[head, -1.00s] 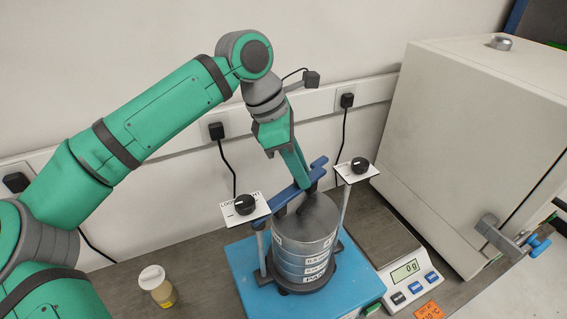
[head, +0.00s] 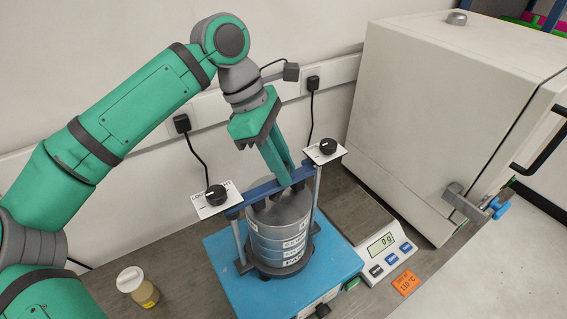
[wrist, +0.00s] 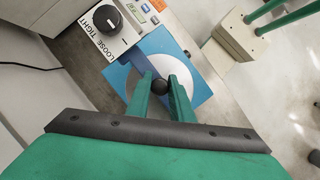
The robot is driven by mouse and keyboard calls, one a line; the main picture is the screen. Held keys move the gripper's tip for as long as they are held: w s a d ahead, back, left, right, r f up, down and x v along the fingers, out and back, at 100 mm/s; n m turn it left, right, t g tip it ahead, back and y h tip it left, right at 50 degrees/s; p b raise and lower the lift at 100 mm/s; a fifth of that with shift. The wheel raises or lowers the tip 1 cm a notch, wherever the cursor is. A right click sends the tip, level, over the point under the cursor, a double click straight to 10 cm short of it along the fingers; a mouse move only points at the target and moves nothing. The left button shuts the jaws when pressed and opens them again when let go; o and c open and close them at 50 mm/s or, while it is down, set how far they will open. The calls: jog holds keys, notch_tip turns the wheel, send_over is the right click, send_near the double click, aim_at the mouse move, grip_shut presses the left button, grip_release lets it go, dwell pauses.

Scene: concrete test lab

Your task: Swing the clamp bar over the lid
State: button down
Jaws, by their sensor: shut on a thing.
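The blue clamp bar (head: 262,190) runs over the lid (head: 278,211) of the sieve stack (head: 280,240), from the left post (head: 238,240) to about the right post (head: 317,190). I cannot tell whether its far end touches the right post. My gripper (head: 291,184) is above the lid with its fingers down at the bar. In the wrist view, my gripper (wrist: 162,88) is shut on a dark round knob (wrist: 160,85). Black knobs on white plates top the left post (head: 216,195) and right post (head: 327,146); the wrist view shows one reading LOOSE TIGHT (wrist: 97,37).
The stack stands on a blue shaker base (head: 225,262). A balance (head: 384,246) reading 0 g and an orange label (head: 406,283) are to its right. A large pale oven (head: 440,110) stands beyond. A lidded jar (head: 138,287) is at front left.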

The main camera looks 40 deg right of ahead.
jog(key=shift+s, duration=0.1)
jog(key=c, duration=1.6)
grip_release()
jog(key=shift+s, duration=0.1)
jog(key=shift+o, duration=0.2)
jog(key=shift+w+a+r, duration=0.1)
jog(key=shift+w+r, duration=0.2)
jog(key=shift+r, duration=0.2)
jog(key=v, duration=0.9)
jog(key=shift+r, duration=0.35)
jog(key=shift+s, duration=0.1)
